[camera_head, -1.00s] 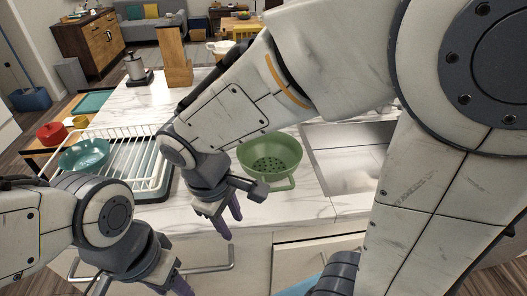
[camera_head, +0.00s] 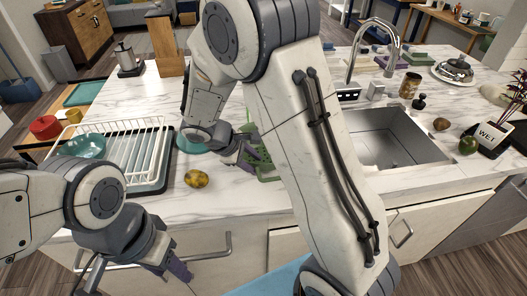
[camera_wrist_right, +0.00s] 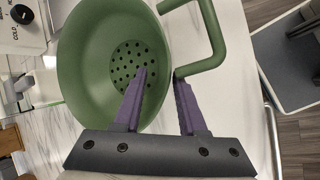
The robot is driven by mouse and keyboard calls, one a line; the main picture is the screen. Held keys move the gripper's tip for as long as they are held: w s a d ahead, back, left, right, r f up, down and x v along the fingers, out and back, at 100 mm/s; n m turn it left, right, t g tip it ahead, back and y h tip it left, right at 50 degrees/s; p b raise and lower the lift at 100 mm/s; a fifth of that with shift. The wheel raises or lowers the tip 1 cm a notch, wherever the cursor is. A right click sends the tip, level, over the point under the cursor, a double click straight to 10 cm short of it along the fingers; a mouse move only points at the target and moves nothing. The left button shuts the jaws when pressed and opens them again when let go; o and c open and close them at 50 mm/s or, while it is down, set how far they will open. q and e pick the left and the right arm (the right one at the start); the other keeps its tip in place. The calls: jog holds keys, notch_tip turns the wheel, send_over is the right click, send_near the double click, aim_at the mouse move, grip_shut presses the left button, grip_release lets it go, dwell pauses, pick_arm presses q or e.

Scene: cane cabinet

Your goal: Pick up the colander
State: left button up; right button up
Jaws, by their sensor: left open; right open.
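The green colander (camera_head: 264,171) sits on the counter left of the sink, mostly hidden behind my right arm in the head view. In the right wrist view its bowl (camera_wrist_right: 88,62) with drain holes fills the left, and its loop handle (camera_wrist_right: 206,62) sticks out to the right. My right gripper (camera_head: 246,154) is at the colander. In the wrist view its open purple fingers (camera_wrist_right: 161,74) lie either side of the bowl's rim near the handle, one over the inside; contact cannot be told. My left gripper (camera_head: 176,270) is open and empty, in front of the counter's front edge.
A dish rack (camera_head: 150,140) with a teal bowl (camera_head: 84,147) stands at the left. A yellow fruit (camera_head: 197,179) lies left of the colander. The sink (camera_head: 395,140) is to the right. A moka pot (camera_head: 128,60) and wooden block (camera_head: 163,46) stand behind.

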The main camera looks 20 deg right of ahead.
aim_at(265, 172)
jog(key=shift+x, duration=1.55)
grip_shut()
jog(key=shift+r, duration=0.1)
